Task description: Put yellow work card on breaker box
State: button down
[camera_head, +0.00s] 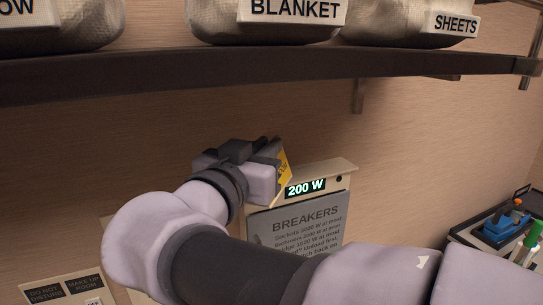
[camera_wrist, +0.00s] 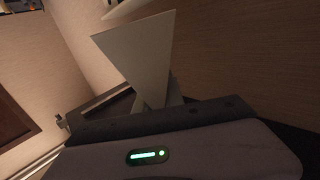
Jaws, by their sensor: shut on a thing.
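The yellow work card (camera_head: 285,167) is in my gripper (camera_head: 276,151), tilted, with only part of its yellow face showing in the head view. My gripper is shut on it, just left of the upper left corner of the breaker box (camera_head: 318,215). The box is on the wall, with a lit "200 W" display at its top and a grey "BREAKERS" panel below. I cannot tell whether the card touches the box. In the wrist view, a pale flat piece (camera_wrist: 137,50) stands out beyond my gripper, probably the card's back. My arm hides the box's lower part.
A dark shelf (camera_head: 200,72) with labelled fabric bundles runs above my gripper. Wall switches (camera_head: 65,292) are at the lower left. A dark tray (camera_head: 487,238) with blue and green items is at the right. The wall above the box is bare.

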jog(key=w+d+f, duration=0.1)
jog(key=w+d, duration=0.1)
jog(key=w, duration=0.2)
jog(key=w+d+f, duration=0.2)
jog(key=w+d, duration=0.1)
jog(key=w+d+f, duration=0.1)
jog(key=w+d, duration=0.1)
jog(key=w, duration=0.2)
jog(key=shift+w+d+f+p, duration=0.15)
jog(key=shift+w+f+p, duration=0.15)
jog(key=shift+f, duration=0.05)
jog(key=shift+s+f, duration=0.1)
jog(key=shift+f, duration=0.05)
jog(key=shift+f+b, duration=0.15)
jog(key=shift+b, duration=0.15)
jog(key=c, duration=1.4)
grip_release()
jog(key=shift+c, duration=0.2)
